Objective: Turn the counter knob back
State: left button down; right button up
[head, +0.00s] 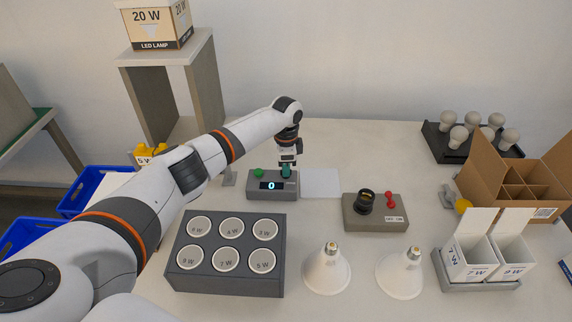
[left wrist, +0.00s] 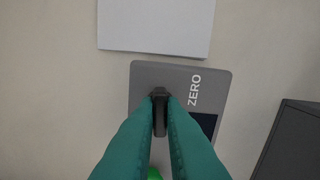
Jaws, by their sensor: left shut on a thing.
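The counter (head: 272,186) is a grey box on the table with a dark display reading 0 and a green button (head: 259,173). My left gripper (head: 287,170) comes down on its right end from above. In the left wrist view the teal fingers (left wrist: 161,98) are shut on the black knob (left wrist: 159,112), which stands on the counter's grey top beside the printed word ZERO (left wrist: 195,90). The fingers hide part of the knob and the green button. My right gripper is not in view.
A white sheet (head: 320,182) lies right of the counter. A grey socket box (head: 375,225), a dark holder with several labelled cups (head: 228,278) and two white bulbs (head: 327,270) stand nearby. Cartons (head: 520,180) and a bulb tray (head: 437,146) are at the right.

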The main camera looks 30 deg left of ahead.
pick_arm(q)
jog(key=n+p, duration=0.2)
jog(key=n, duration=0.1)
jog(key=shift+r+p, duration=0.2)
jog(key=shift+p, duration=0.2)
jog(key=n+p, duration=0.3)
jog(key=n, duration=0.2)
jog(key=shift+n, duration=0.4)
jog(key=n+p, duration=0.1)
jog(key=n, duration=0.2)
jog(key=shift+n+p, duration=0.3)
jog(key=shift+p, duration=0.05)
jog(key=n+p, duration=0.1)
jog(key=n, duration=0.3)
jog(key=shift+f, duration=0.15)
jog(key=shift+n, duration=0.3)
jog(key=c, duration=1.5)
grip_release()
